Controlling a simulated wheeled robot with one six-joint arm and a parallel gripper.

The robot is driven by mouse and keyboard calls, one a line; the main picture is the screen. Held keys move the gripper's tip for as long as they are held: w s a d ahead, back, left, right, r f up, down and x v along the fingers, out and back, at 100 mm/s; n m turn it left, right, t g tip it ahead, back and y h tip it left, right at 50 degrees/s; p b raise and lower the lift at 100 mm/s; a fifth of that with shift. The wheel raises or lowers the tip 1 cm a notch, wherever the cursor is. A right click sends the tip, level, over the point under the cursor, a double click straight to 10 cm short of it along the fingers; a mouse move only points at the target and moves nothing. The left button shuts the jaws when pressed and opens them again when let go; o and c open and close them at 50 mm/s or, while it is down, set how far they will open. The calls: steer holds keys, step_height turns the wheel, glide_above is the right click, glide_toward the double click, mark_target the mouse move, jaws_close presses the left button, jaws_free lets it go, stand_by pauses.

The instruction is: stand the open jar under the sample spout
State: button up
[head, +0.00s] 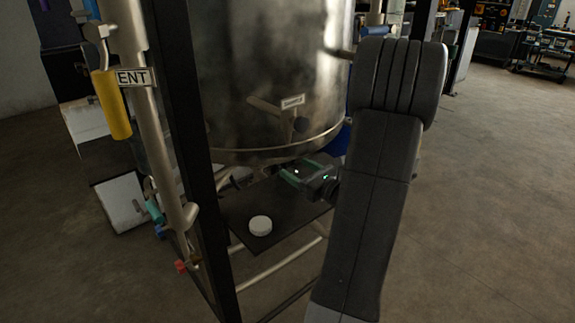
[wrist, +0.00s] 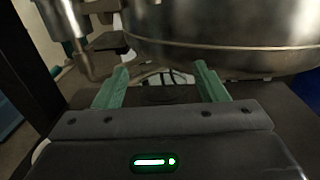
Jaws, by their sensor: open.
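The SAMPLE tag (head: 292,101) hangs on the front of the steel tank in the head view, with the sample pipework (head: 286,118) just below it. A metal pipe (wrist: 82,45) with a down-turned end shows at upper left in the wrist view; I cannot tell whether it is the spout. My gripper (head: 303,168) is open, low under the tank's edge and over the dark shelf (head: 285,222). Its green fingers are apart in the wrist view (wrist: 160,84), with no clear object held between them. I cannot make out the open jar in either view.
A white round lid (head: 260,225) lies on the shelf's front left. The steel tank (head: 240,70) overhangs the back of the shelf. A black frame post (head: 190,150) and pipes stand at left. Open floor (head: 480,200) lies at right.

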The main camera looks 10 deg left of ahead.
steer(key=v, duration=0.5)
steer(key=shift+s+d, duration=0.2)
steer(key=shift+d, duration=0.1)
stand_by(2.2)
